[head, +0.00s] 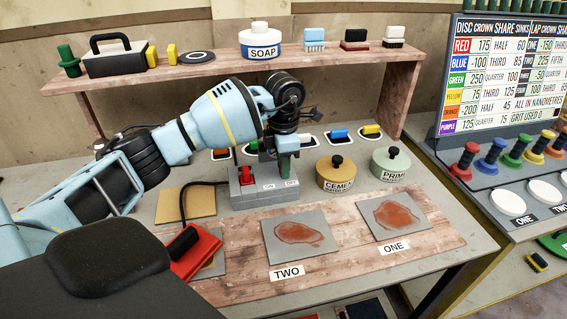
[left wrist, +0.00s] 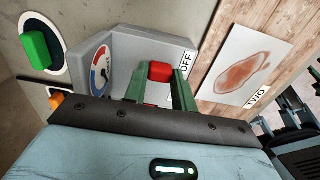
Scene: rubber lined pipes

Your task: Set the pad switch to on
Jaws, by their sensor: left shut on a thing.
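The grey switch box (head: 262,197) stands on the bench with an ON label (head: 268,187) and an OFF label (head: 291,183) on its front. My left gripper (head: 284,168) points down over its OFF side. In the left wrist view the red switch knob (left wrist: 160,71) sits between my green fingertips, which are shut on it, close to the OFF label (left wrist: 186,63). The ON label is hidden there. A dial (left wrist: 101,72) with blue and red marks is beside the switch. A red pad (head: 196,254) with a black handle lies in front of the box. My right gripper is not in view.
A black cable runs from the box to the left. Two jars, a cement one (head: 336,175) and a primer one (head: 390,165), stand to the right. Patches TWO (head: 299,238) and ONE (head: 394,216) lie in front. A wooden shelf (head: 200,76) spans above.

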